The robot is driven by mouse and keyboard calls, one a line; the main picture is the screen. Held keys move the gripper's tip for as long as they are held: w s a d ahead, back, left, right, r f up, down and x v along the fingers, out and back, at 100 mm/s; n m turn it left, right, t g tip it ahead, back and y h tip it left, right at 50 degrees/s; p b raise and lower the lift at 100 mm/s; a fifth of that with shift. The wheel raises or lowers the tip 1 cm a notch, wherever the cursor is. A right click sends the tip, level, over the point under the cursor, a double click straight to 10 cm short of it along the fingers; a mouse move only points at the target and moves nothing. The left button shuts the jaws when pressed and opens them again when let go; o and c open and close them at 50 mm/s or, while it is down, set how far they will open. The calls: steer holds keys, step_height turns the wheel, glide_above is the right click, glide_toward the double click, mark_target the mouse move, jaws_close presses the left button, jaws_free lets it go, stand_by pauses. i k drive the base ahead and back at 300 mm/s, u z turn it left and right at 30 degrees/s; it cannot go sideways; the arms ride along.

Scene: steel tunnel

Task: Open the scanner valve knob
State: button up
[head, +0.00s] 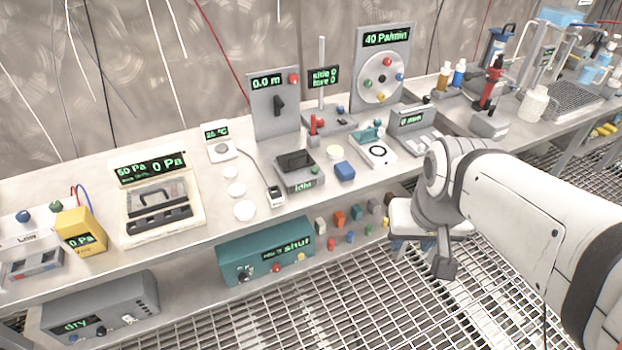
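A teal box (226,258) sits on the lower shelf below the bench, and its green display reads "shut". A dark round knob (245,273) is on the left of its front face, with small red and yellow knobs further right. No label naming the scanner is readable, but this box is the one showing "shut". My gripper (444,266) hangs at the end of my white arm at the right, over the floor grating. It is well to the right of the teal box and apart from it. Its fingers are too small and dark to tell open from shut.
A grey box (100,308) reading "dry" sits left of the teal box. Small coloured blocks (339,218) lie on the shelf to its right. The bench (190,252) above carries several instruments, and its front edge overhangs the shelf. The grating (330,300) in front is clear.

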mark_target(276, 267)
steer(key=z, duration=0.65)
steer(key=k, duration=1.55)
steer(key=u, duration=0.85)
steer(key=i, duration=1)
steer(key=u, duration=0.1)
